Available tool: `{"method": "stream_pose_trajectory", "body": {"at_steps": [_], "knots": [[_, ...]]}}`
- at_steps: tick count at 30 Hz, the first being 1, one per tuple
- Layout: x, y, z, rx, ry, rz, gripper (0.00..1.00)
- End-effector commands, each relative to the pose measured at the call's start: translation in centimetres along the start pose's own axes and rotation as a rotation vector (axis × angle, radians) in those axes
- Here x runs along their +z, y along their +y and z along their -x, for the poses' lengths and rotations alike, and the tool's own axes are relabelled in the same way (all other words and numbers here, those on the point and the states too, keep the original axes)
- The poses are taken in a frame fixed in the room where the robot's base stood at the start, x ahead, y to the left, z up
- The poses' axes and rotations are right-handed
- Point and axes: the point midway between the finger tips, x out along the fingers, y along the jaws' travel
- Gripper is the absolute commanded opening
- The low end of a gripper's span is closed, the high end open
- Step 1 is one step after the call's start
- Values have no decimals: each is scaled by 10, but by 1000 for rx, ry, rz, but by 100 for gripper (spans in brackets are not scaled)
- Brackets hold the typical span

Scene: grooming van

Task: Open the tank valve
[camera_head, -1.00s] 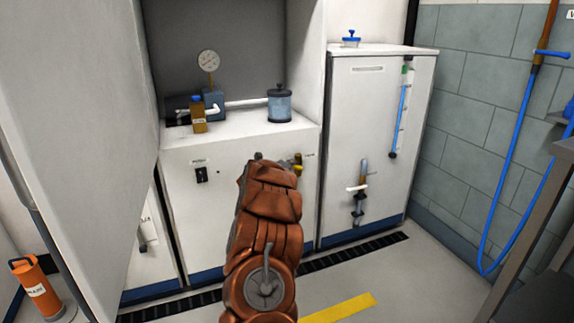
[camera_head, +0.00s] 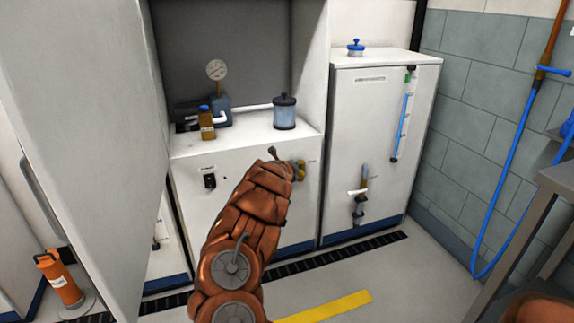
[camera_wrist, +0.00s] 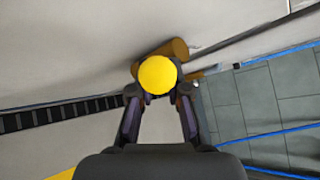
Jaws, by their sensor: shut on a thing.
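A brass valve body (camera_wrist: 177,47) with a round yellow knob (camera_wrist: 157,73) fills the middle of the wrist view. My gripper (camera_wrist: 159,93) has a finger on each side of the knob and is shut on it. In the head view the yellow-brass fitting (camera_head: 301,171) is on the front of the left white cabinet, near its right edge. My arm hides my fingers there. Another valve with a white lever (camera_head: 357,192) is on the front of the right white tank cabinet (camera_head: 345,130). Its lever is about level. The frames do not show which valve is named the tank valve.
A tall white panel (camera_head: 95,110) is close on the left. An orange cylinder (camera_head: 62,281) stands on the floor. A table (camera_head: 530,220) is at right.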

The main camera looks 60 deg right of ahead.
Motion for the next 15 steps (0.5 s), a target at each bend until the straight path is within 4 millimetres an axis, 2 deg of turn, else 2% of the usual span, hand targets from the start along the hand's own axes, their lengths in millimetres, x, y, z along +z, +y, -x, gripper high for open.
{"method": "stream_pose_trajectory", "body": {"at_steps": [3, 15], "knots": [[-3, -6, -2, 3, 7, -12, 0], [-5, -8, -3, 7, 9, -17, 0]]}}
